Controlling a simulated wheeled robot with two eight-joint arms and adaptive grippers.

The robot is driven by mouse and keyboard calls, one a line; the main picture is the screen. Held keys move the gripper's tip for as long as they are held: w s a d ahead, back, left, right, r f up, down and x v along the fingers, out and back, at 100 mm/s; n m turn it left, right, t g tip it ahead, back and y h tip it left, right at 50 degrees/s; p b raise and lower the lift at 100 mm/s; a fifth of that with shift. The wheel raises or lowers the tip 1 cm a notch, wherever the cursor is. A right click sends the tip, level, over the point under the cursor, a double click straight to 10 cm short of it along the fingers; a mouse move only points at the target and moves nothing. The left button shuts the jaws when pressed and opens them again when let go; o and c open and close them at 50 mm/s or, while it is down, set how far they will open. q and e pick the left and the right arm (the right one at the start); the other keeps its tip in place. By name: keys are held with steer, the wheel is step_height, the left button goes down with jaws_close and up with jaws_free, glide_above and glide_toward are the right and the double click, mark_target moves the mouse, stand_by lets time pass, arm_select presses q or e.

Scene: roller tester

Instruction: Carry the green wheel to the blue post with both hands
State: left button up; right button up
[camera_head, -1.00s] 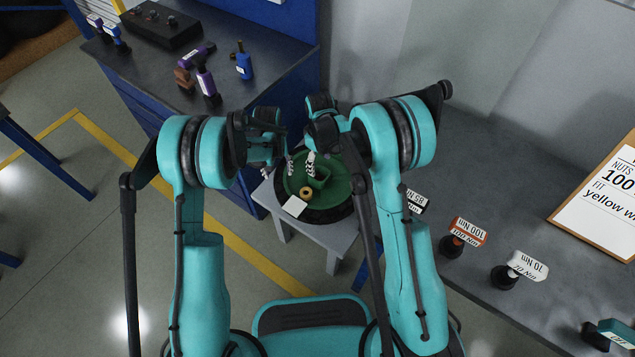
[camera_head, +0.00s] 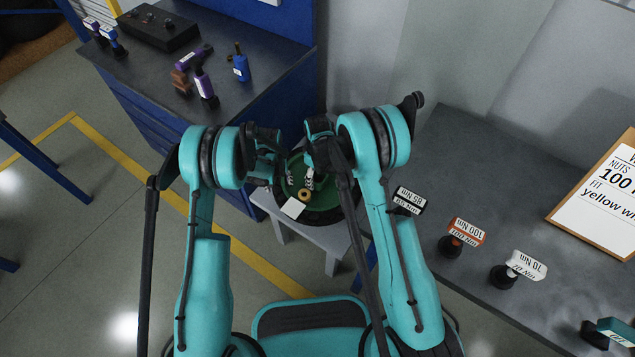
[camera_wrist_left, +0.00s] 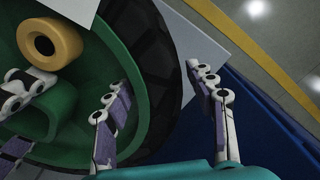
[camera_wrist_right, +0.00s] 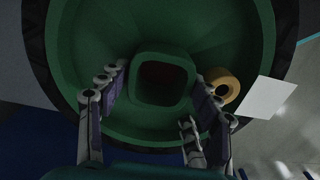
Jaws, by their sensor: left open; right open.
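The green wheel (camera_head: 325,198) with a dark tyre lies flat on a small grey stool (camera_head: 322,236), partly hidden by my arms. A raised green hub with a square hole (camera_wrist_right: 163,82) stands in its middle. My left gripper (camera_wrist_left: 155,95) is open at the wheel's edge, one finger over the green inside and the other beyond the tyre. My right gripper (camera_wrist_right: 160,95) is open above the wheel, its fingers on either side of the hub. I cannot tell if either touches. I cannot pick out a blue post.
A yellow ring (camera_head: 304,194) and a white card (camera_head: 293,208) are at the wheel's near side. A blue workbench (camera_head: 270,95) with tools stands behind left. A grey bench (camera_head: 460,190) with labelled tools and a sign board (camera_head: 600,200) is right.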

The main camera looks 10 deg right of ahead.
arm_select(q)
steer(key=c, duration=1)
arm_select(e)
steer(key=c, duration=1)
arm_select(q)
jaws_close()
arm_select(e)
jaws_close()
arm_select(q)
steer(key=shift+r, duration=0.25)
arm_select(e)
steer(key=shift+r, duration=0.25)
